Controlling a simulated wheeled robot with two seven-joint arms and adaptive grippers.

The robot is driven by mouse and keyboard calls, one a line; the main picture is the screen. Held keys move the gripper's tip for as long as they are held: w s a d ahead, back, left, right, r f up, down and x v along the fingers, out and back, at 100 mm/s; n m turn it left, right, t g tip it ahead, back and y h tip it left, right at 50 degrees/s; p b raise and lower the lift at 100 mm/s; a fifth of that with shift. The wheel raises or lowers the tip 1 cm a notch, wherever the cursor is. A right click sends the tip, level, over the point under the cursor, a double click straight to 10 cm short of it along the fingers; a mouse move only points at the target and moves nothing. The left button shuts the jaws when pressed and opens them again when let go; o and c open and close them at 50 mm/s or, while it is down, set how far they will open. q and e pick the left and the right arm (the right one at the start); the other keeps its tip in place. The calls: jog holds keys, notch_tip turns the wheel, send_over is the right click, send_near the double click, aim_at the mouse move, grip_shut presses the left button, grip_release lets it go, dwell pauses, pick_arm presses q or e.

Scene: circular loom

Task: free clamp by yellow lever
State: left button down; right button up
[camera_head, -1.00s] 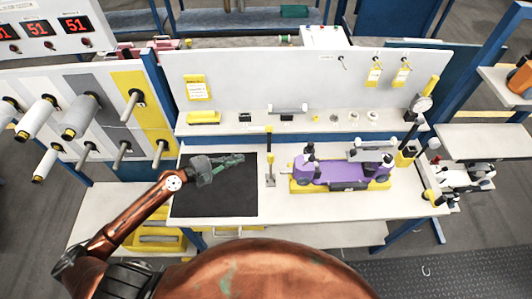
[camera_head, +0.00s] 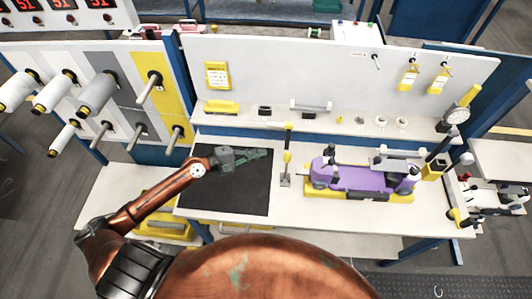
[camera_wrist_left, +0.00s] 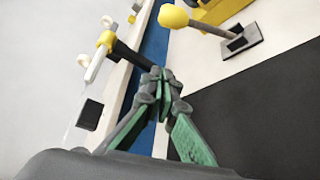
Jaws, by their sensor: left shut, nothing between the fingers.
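A lever with a yellow grip (camera_head: 287,157) stands upright on a small grey base plate (camera_head: 285,181) on the workbench, right of the black mat. In the left wrist view its round yellow knob (camera_wrist_left: 174,16) and its base plate (camera_wrist_left: 242,41) show near the top. My left gripper (camera_head: 266,153) is shut and empty over the back right part of the mat. Its fingertips (camera_wrist_left: 162,76) point toward the lever side and appear apart from it. A purple device (camera_head: 352,176) on a yellow base is right of the lever. My right gripper is not in view.
The black mat (camera_head: 222,190) is bare. A back shelf holds a yellow block (camera_head: 221,107) and a grey handle (camera_head: 312,107). Spools (camera_head: 97,92) hang on the left panel. A gauge on a stand (camera_head: 457,116) is at the right.

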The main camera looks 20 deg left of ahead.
aim_at(287, 166)
pick_arm(q)
jog(key=p+x, duration=0.1)
jog(key=x, duration=0.7)
jog(key=shift+w+d+r+p, duration=0.15)
jog(key=shift+w+d+p, duration=0.15)
jog(key=shift+p, duration=0.1)
jog(key=s+p, duration=0.1)
jog(key=s+d+r+p, duration=0.1)
jog(key=s, duration=0.1)
jog(key=shift+r, duration=0.2)
jog(key=shift+s+d+p, duration=0.2)
jog(key=shift+s+p, duration=0.05)
jog(key=shift+p, duration=0.05)
